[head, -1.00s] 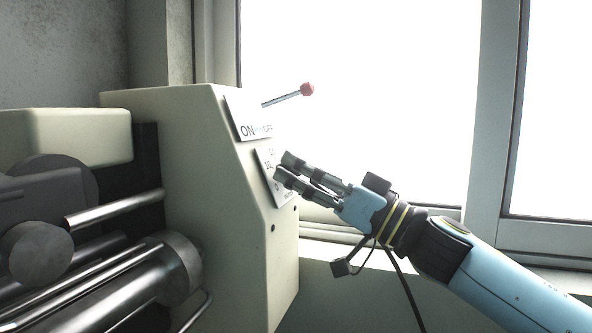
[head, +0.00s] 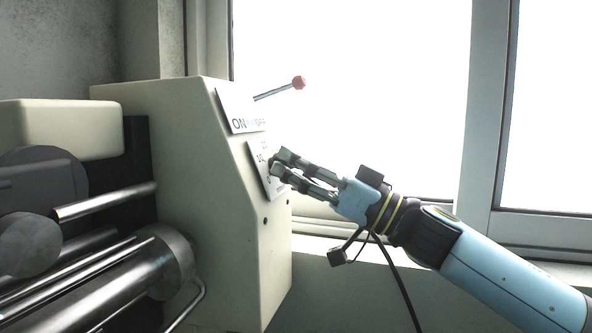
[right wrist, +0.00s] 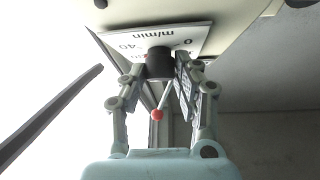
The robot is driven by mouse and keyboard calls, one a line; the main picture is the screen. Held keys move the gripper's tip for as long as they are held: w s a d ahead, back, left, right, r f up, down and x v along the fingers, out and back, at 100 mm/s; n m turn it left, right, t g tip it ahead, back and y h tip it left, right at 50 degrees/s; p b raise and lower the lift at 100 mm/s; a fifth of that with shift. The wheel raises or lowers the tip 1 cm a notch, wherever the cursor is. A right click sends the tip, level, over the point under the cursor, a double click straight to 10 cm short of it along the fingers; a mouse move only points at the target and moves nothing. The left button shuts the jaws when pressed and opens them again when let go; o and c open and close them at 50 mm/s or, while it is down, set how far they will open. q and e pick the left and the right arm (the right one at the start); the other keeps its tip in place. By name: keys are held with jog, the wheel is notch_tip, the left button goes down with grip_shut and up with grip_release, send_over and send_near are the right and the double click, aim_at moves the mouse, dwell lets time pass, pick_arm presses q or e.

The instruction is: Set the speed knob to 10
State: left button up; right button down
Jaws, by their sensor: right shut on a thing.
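The speed plate (head: 258,158) is a white panel with printed numbers on the slanted face of the cream machine housing. In the right wrist view the plate (right wrist: 185,36) shows "m/min", "0" and "40". The black speed knob (right wrist: 158,65) stands out from the plate. My right gripper (right wrist: 160,72) is shut on the knob, one finger on each side. In the head view my right gripper (head: 276,163) covers the knob and part of the plate. The knob's pointer and its setting cannot be read. My left gripper is out of view.
Above the speed plate is an ON/OFF plate (head: 238,108) with a red-tipped lever (head: 299,83), close above my right fingers. Metal rollers (head: 130,275) fill the lower left. Bright windows stand behind, with free room to the right of the housing.

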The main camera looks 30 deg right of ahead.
jog(key=shift+w+d+r+n+g+h+b, duration=0.2)
jog(key=shift+n+g+b, duration=0.8)
jog(key=shift+n+g, duration=2.95)
jog(key=shift+w+d+r+n+g+h+b, duration=0.2)
jog(key=shift+n+g+b, duration=1.4)
jog(key=shift+n, duration=4.1)
jog(key=shift+w+a+r+n+g+h+b, duration=0.1)
jog(key=shift+w+r+n+g+b, duration=0.2)
jog(key=shift+n+g, duration=3.95)
jog(key=shift+n+t, duration=0.6)
jog(key=shift+n, duration=0.1)
jog(key=c, duration=1)
grip_release()
